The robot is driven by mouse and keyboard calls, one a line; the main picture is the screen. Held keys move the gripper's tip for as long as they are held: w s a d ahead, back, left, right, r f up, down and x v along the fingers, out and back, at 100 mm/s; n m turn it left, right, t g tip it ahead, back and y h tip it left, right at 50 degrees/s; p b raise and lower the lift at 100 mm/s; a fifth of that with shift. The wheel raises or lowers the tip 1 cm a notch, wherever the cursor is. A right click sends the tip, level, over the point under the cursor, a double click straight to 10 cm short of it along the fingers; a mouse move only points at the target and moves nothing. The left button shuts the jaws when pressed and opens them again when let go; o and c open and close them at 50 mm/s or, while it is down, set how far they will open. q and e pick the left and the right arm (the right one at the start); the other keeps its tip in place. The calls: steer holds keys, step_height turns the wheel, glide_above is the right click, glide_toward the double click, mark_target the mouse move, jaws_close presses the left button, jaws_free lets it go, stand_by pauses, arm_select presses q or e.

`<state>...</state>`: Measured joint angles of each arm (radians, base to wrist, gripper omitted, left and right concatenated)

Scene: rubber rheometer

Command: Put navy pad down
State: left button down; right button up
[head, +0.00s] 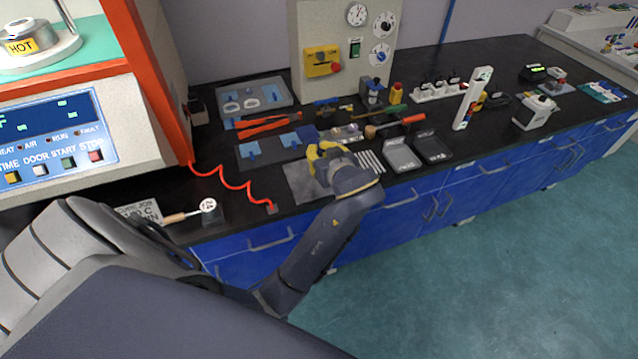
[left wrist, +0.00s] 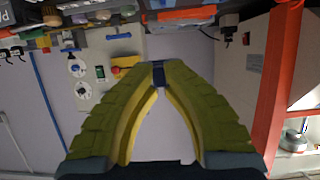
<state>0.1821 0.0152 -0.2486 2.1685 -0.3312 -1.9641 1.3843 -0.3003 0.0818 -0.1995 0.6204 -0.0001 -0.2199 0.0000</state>
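The navy pad (head: 308,133) is a small dark blue piece at the tips of my left gripper (head: 315,148) in the head view. In the left wrist view, the yellow fingers of my left gripper (left wrist: 158,66) converge at their tips with the navy pad (left wrist: 158,77) between them. The pad appears held above the dark bench, near a dark tray (head: 245,164) with light blue pieces. Whether it touches anything below cannot be told. My right gripper is in neither view.
A grey plate (head: 299,188) lies partly under my left arm. Orange-handled tongs (head: 268,126), a grey tray (head: 284,92) and a red-handled tool (head: 412,120) lie behind. A red coiled cord (head: 235,183) is at left.

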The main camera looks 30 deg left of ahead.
mark_target(320, 191)
arm_select(q)
step_height(320, 191, down, 13)
steer(key=shift+f, duration=0.1)
stand_by(0.6)
steer(key=shift+f, duration=0.25)
steer(key=shift+f, duration=0.3)
steer(key=c, duration=1.6)
jaws_free()
steer(key=shift+f, duration=0.1)
steer(key=shift+o, duration=0.3)
steer(key=shift+s, duration=0.1)
steer(key=shift+f, duration=0.15)
